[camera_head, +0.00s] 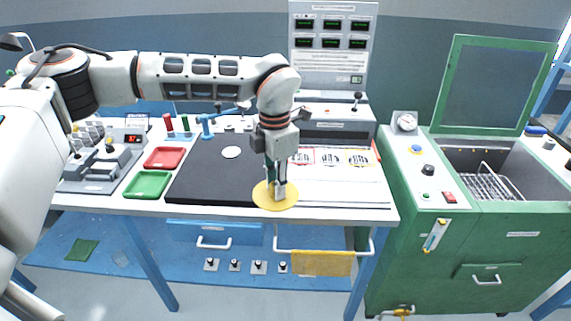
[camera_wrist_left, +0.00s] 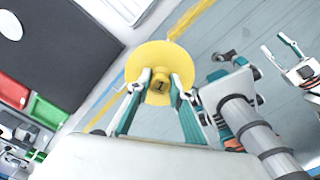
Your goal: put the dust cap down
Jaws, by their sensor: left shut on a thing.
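The dust cap (camera_head: 262,197) is a round yellow disc with a raised middle knob. My left gripper (camera_head: 277,190) points down from above and is shut on that knob. In the left wrist view the yellow disc (camera_wrist_left: 150,56) spreads out beyond the left fingertips (camera_wrist_left: 160,84), and a dark mark shows on the knob. In the head view the cap overlaps the bench's front edge, by the black mat's right corner; its height above the bench is hard to tell. My right gripper (camera_wrist_left: 281,48) shows only in the left wrist view, its fingers apart and empty.
The black mat (camera_head: 205,178) holds a white disc (camera_head: 231,152). Red (camera_head: 165,158) and green (camera_head: 148,185) trays lie left of it. White sheets (camera_head: 340,190) lie to the right. A green machine (camera_head: 470,240) stands right of the bench (camera_head: 385,215). A yellow cloth (camera_head: 322,263) hangs on the front rail.

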